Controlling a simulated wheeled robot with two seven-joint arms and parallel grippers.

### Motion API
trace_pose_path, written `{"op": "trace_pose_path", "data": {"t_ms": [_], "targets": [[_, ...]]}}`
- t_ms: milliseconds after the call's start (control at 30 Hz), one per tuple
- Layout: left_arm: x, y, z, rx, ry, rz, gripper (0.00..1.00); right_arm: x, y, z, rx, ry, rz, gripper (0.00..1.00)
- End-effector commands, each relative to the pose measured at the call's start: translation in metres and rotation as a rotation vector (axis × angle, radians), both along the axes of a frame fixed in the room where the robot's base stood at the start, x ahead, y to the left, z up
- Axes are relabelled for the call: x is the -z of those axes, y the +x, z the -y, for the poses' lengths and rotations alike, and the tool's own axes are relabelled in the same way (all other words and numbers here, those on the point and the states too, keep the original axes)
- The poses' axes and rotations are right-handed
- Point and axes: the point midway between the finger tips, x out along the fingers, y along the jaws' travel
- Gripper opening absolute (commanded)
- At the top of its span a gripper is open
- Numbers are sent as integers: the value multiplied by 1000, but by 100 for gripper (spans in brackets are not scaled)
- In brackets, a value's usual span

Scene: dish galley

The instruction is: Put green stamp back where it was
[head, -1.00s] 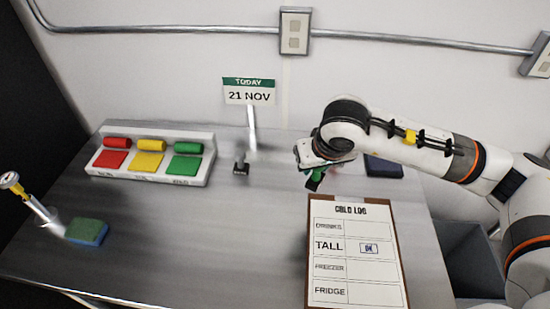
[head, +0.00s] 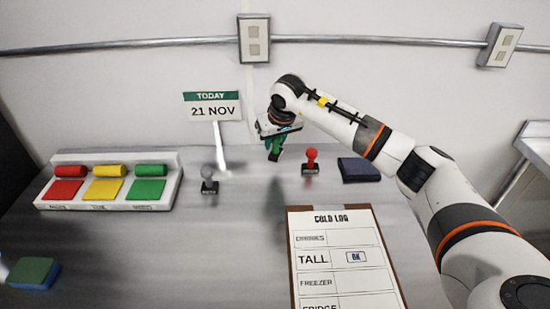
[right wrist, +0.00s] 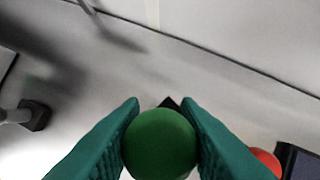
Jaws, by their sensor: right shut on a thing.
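The green stamp shows in the right wrist view as a round green knob (right wrist: 160,143) between the two teal fingers of my right gripper (right wrist: 160,130). In the head view, my right gripper (head: 274,143) is shut on it and holds it above the rear of the counter. The stamp's dark base (head: 274,157) hangs below the fingers, apart from the counter. A grey stamp (head: 209,180) stands to its left and a red stamp (head: 311,160) to its right, with a gap between them. My left gripper is out of view.
A clipboard (head: 290,260) with a cold log, stamped in the TALL row, lies in front. A dark blue pad (head: 360,169) lies right of the red stamp. The date sign (head: 212,106) stands behind the grey stamp. A three-colour tray (head: 108,203) and sponge (head: 33,272) are at left.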

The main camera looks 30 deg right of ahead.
Motion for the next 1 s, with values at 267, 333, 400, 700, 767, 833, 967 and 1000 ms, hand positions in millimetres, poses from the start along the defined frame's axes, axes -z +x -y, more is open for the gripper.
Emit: {"op": "trace_pose_path", "data": {"t_ms": [267,333,400,700,767,833,967,1000], "targets": [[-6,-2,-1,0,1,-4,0,25,0,0,1,1,-1,15],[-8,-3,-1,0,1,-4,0,36,-1,0,1,0,-2,15],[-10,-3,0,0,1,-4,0,46,-1,0,1,2,-2,15],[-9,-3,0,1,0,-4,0,52,0,0,1,-1,2,15],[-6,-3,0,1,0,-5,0,54,0,0,1,-1,2,15],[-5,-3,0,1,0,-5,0,55,0,0,1,-1,2,31],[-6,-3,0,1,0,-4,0,54,0,0,1,0,2,51],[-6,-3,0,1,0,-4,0,54,0,0,1,0,2,51]]}}
